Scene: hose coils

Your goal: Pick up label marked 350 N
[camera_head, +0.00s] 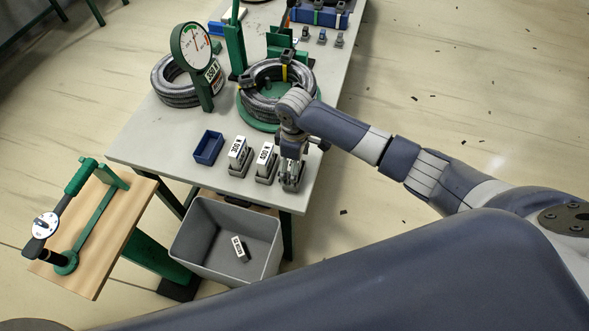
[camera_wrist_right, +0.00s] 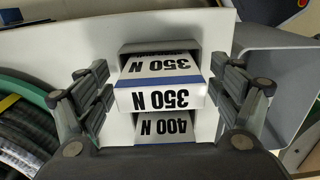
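The label marked 350 N (camera_wrist_right: 162,85) is a white block with a blue stripe, in a grey holder (camera_wrist_right: 160,47) in the right wrist view. My right gripper (camera_wrist_right: 160,88) is open, with its fingers on either side of this label and narrow gaps visible. In the head view my right gripper (camera_head: 291,172) points down at the table's front right corner and mostly hides that label. The label marked 400 N (camera_head: 266,154) stands just left of it and also shows in the wrist view (camera_wrist_right: 165,128). My left gripper is not in view.
Another label, apparently 300 N (camera_head: 238,152), and a blue tray (camera_head: 208,148) stand further left on the table (camera_head: 145,145). A grey bin (camera_head: 190,240) below holds one label (camera_head: 239,248). Hose coils (camera_head: 175,85) and a dial gauge (camera_head: 196,45) are behind.

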